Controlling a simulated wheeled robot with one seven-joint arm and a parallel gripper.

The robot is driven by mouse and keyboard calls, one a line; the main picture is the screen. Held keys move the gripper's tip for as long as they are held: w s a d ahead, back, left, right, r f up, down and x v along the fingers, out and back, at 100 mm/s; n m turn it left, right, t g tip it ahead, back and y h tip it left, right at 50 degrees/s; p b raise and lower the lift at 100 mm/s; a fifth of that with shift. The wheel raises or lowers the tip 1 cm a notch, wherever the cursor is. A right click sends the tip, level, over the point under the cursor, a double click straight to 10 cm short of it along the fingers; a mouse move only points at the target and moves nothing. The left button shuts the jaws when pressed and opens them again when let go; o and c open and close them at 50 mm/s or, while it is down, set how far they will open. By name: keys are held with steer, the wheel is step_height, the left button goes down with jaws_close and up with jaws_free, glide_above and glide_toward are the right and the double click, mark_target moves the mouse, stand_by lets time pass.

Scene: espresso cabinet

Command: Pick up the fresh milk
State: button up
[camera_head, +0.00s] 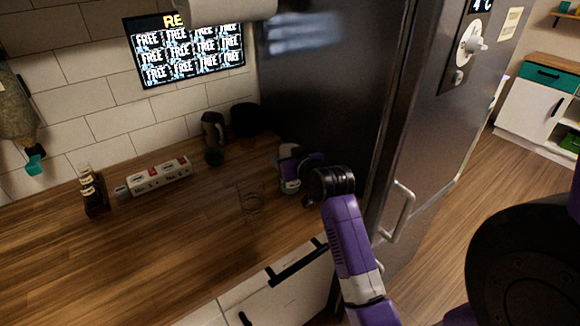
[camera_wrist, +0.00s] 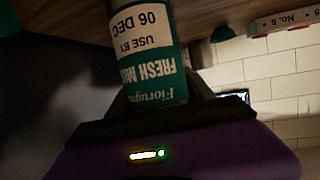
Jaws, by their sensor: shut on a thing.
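The fresh milk (camera_wrist: 148,62) is a bottle or carton with a teal lower part and a white "use by 06 Dec" label. It appears upside down in the wrist view. My gripper (camera_wrist: 158,95) is shut on it, with dark fingers on both sides of the teal part. In the head view my gripper (camera_head: 290,168) is over the right end of the wooden counter, close to the fridge side.
The steel fridge (camera_head: 325,100) stands right beside the gripper. A clear glass (camera_head: 250,203) is left of it on the counter (camera_head: 180,235). A dark grinder or jug (camera_head: 212,130), a black canister (camera_head: 245,120), a white-and-red box (camera_head: 155,178) and a dark bottle (camera_head: 92,190) stand farther left.

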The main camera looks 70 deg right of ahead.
jaws_close()
steer(key=shift+r, duration=0.25)
step_height(320, 180, up, 19)
steer(key=shift+r, duration=0.2)
stand_by(1.3)
steer(key=shift+r, duration=0.1)
